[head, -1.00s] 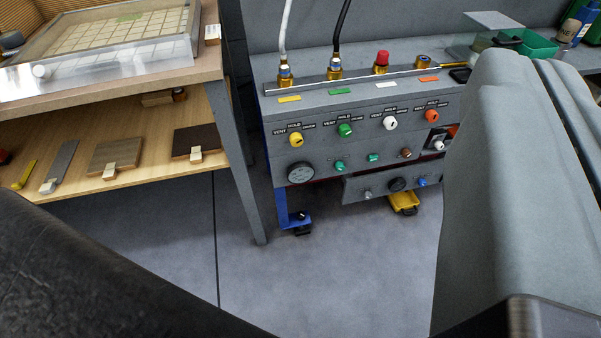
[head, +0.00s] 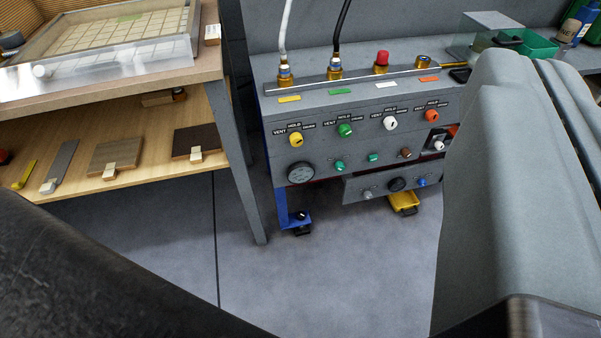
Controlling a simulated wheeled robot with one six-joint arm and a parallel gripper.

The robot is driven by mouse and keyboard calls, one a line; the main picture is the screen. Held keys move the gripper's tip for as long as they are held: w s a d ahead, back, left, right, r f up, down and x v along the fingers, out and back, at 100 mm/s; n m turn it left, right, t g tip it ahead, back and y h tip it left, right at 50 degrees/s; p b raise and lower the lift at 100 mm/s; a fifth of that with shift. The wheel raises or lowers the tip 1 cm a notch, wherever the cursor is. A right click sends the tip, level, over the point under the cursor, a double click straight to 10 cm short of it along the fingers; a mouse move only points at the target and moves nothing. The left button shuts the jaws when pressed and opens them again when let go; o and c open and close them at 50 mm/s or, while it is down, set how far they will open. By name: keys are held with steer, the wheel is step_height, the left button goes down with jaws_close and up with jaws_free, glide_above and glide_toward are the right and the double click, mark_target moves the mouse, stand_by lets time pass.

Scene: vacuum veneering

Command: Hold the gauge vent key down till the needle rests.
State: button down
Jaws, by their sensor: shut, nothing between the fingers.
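A round dark gauge (head: 300,173) sits at the lower left of the grey control panel's front. Its needle is too small to read. Right of it are a green key (head: 340,166), a second green key (head: 374,157) and a brown key (head: 406,152). No readable label shows which one is the gauge vent key, nor whether any is pressed. My gripper's fingertips are not seen; only dark and grey parts fill the lower left, lower right and right side.
A lower drawer front holds a black knob (head: 397,185). A wooden bench with a shelf (head: 130,170) stands left. A yellow tray (head: 404,202) lies below.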

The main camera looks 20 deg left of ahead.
mark_target(373, 158)
stand_by(0.8)
steer(key=w+f+n, duration=0.1)
steer(key=w+f, duration=0.6)
steer(key=w, duration=0.4)
steer(key=w+f+g, duration=0.1)
steer(key=w+f, duration=0.6)
steer(key=w, duration=0.4)
steer(key=w+f+n, duration=0.1)
steer(key=w+f, duration=0.6)
steer(key=w, duration=0.5)
steer(key=w+d+f, duration=0.1)
steer(key=w+f, duration=0.3)
steer(key=f, duration=0.9)
steer(key=w+f+n+g+h, duration=0.1)
steer(key=w+f, duration=0.3)
steer(key=f, duration=1)
steer(key=w+d+f+n+g, duration=0.1)
steer(key=w+f, duration=0.3)
steer(key=f, duration=0.9)
steer(key=shift+w+d+f+h, duration=0.2)
steer(key=shift+w+d+h, duration=0.1)
steer(key=shift+h, duration=0.1)
steer(key=w+a, duration=0.5)
steer(key=w, duration=0.2)
steer(key=shift+w+a, duration=0.1)
